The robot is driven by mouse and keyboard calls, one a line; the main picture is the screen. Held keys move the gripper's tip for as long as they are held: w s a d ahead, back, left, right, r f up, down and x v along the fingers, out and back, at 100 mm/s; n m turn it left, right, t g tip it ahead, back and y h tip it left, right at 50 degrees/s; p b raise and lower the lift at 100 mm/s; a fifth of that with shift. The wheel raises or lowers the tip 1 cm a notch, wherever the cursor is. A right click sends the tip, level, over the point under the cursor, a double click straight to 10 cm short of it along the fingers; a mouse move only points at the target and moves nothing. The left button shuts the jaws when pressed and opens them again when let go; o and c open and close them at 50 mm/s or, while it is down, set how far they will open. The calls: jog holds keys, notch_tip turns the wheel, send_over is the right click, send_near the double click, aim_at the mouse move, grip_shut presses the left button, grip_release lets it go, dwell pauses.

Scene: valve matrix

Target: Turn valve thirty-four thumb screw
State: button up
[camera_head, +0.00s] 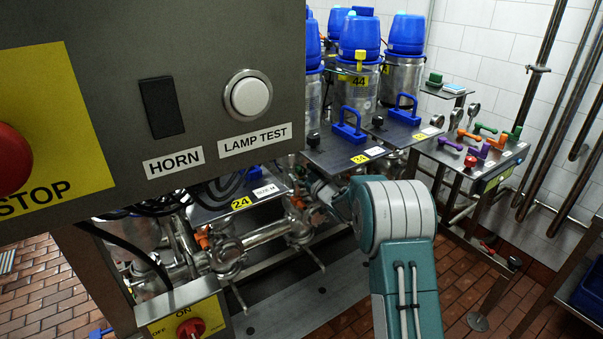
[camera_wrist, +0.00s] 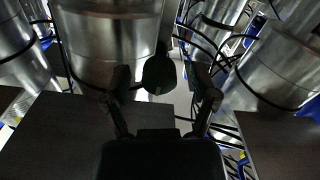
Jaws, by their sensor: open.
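In the head view, a dark plate (camera_head: 330,157) bears a yellow label, seemingly 34 (camera_head: 359,158), a blue handle (camera_head: 349,127) and a small black knob (camera_head: 313,139) at its back left corner. In the wrist view, my gripper (camera_wrist: 160,92) is open, with dark fingers to the left and right. A dark rounded knob (camera_wrist: 158,75) shows between and slightly beyond the fingertips. I cannot tell whether they touch it, or whether it is the valve thirty-four thumb screw. My gripper cannot be made out in the head view, where my arm's teal-and-white joint hides part of the area below the plate.
A grey control box (camera_head: 200,130) with HORN and LAMP TEST fills the upper left. Plate 24 (camera_head: 215,208) lies lower left. Metal canisters with blue tops (camera_head: 360,35) stand behind. A side table (camera_head: 470,155) with coloured handles is at right. Metal cylinders (camera_wrist: 110,45) and cables crowd the wrist view.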

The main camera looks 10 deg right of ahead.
jog(key=shift+w, duration=0.1)
grip_shut()
jog(key=shift+n, duration=0.3)
jog(key=n, duration=0.3)
jog(key=shift+n, duration=0.3)
jog(key=n, duration=0.4)
jog(key=shift+n, duration=0.3)
jog(key=n, duration=0.4)
jog(key=shift+f, duration=0.1)
jog(key=shift+f+n, duration=0.1)
jog(key=shift+n, duration=2)
jog(key=shift+f, duration=0.1)
